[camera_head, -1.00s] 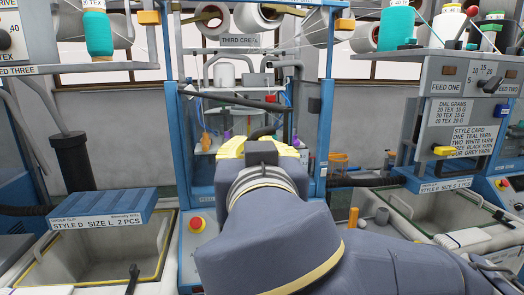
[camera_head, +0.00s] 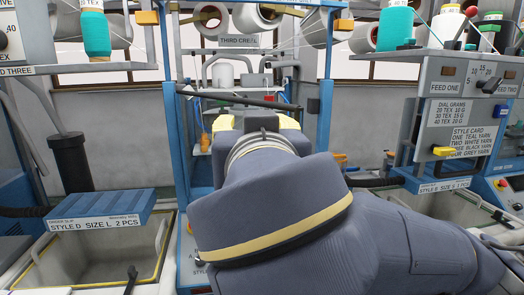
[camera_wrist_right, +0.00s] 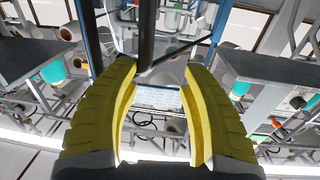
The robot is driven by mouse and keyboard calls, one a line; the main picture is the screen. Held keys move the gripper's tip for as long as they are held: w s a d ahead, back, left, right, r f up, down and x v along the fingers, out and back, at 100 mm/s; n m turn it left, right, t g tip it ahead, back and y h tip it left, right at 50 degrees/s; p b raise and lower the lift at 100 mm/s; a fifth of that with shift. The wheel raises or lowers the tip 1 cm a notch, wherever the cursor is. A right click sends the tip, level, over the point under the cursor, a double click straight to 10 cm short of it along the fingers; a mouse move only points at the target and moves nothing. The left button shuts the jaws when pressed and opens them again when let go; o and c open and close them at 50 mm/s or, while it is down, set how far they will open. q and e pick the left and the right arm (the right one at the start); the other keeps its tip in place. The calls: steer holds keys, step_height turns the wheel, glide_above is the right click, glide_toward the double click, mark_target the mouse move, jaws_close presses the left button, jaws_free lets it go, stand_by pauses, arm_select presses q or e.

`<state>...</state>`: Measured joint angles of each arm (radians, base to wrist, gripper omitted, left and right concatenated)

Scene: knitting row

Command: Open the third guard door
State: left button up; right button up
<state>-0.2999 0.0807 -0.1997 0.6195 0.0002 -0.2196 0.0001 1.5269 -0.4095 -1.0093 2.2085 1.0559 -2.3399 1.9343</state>
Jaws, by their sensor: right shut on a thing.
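The third machine stands at the centre of the head view, in a blue upright frame (camera_head: 327,120) under a "THIRD CREEL" sign (camera_head: 240,40). A long dark bar (camera_head: 285,105), seemingly the guard door's edge, crosses its opening. My right gripper (camera_head: 255,122), with yellow fingers, is in front of the machine at the bar's height, mostly hidden by my wrist. In the right wrist view its fingers (camera_wrist_right: 165,95) stand apart around a thick dark bar (camera_wrist_right: 147,35), seemingly the door's handle. The exact contact is hidden. My left gripper is not in view.
A bin with a blue lid (camera_head: 95,215) stands at left. Another open bin (camera_head: 445,205) is at right, below the style card panel (camera_head: 458,138). Yarn cones (camera_head: 396,27) stand on the shelves above. A red button (camera_head: 503,183) is at the right edge.

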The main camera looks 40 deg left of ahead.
step_height(320, 180, up, 7)
steer(key=shift+s+a+f, duration=0.15)
steer(key=shift+a, duration=0.05)
stand_by(0.4)
